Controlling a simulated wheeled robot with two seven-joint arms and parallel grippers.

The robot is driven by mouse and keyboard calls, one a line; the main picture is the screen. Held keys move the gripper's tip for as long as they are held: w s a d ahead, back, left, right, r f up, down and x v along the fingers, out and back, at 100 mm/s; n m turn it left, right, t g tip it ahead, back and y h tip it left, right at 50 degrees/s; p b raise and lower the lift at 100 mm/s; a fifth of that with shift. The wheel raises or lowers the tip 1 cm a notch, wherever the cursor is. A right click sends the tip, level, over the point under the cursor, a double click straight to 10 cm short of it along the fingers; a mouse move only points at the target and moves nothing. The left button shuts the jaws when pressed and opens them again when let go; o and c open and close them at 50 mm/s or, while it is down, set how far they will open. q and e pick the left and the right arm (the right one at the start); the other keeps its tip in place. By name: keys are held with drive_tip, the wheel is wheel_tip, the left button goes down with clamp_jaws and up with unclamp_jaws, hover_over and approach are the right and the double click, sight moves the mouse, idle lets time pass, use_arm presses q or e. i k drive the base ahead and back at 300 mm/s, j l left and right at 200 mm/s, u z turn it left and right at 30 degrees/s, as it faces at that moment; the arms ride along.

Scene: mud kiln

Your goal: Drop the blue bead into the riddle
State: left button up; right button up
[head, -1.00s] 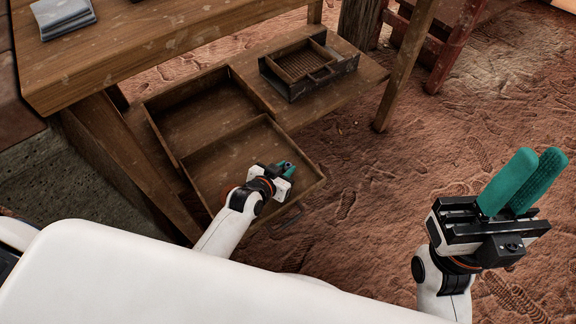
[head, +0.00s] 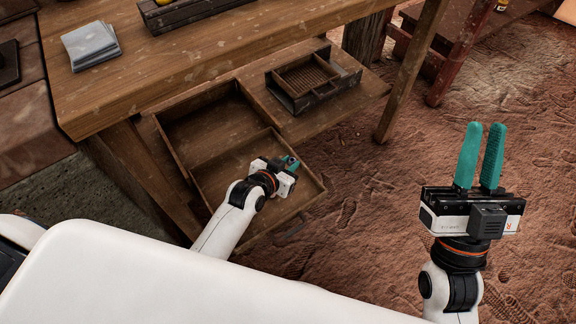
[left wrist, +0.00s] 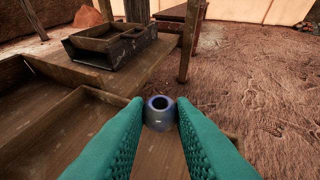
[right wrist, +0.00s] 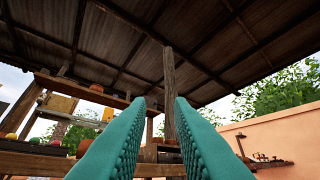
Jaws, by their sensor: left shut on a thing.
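The blue bead (left wrist: 158,118), round with a dark hole facing the camera, is held between the teal fingertips of my left gripper (head: 290,162). The left gripper is shut on it, above the open drawer (head: 308,202); in the head view the bead is hardly visible. The riddle appears to be the wooden box with a mesh bottom (head: 303,78) on the low shelf, beyond the left gripper; it also shows at upper left in the left wrist view (left wrist: 92,58). My right gripper (head: 481,128) is open and empty, fingers pointing up, well to the right.
The low shelf (head: 362,88) bears the riddle and lies under a wooden table (head: 190,85). A table leg (head: 410,70) stands right of the riddle. Grey folded cloths (head: 90,44) lie on the table. The earthen floor (head: 370,180) between my grippers is clear.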

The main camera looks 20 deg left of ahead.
sight(301, 78)
drive_tip(key=i+l+u, duration=0.1)
drive_tip(key=i+l, duration=0.15)
drive_tip(key=i+l+u, duration=0.15)
drive_tip(key=l, duration=0.25)
drive_tip(key=i+l+u, duration=0.1)
drive_tip(key=i+l, duration=0.25)
drive_tip(key=i+l+u, duration=0.1)
drive_tip(key=i+l, duration=0.15)
drive_tip(key=i+l+u, duration=0.1)
drive_tip(key=l, duration=0.4)
drive_tip(key=i+l+u, duration=0.15)
drive_tip(key=i+l, duration=0.15)
drive_tip(key=l, duration=0.15)
